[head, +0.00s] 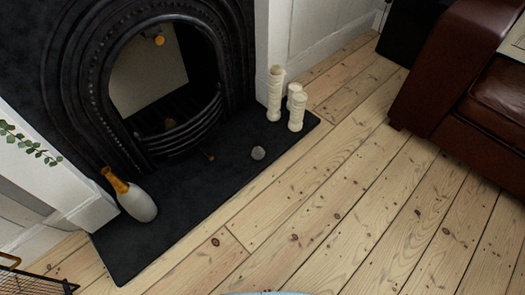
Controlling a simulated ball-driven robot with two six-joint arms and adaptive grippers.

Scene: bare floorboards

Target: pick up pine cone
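No thing is clearly a pine cone at this size. I cannot tell which of these is the pine cone. Neither of my grippers is in view.
A grey-white vase with an orange neck (139,204) stands on the hearth's left. Several cream pillar-like pieces (296,111) stand at its right end. A brown leather sofa (480,85) is at the right, a wire basket (35,283) at lower left. Floorboards (330,215) between are clear.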

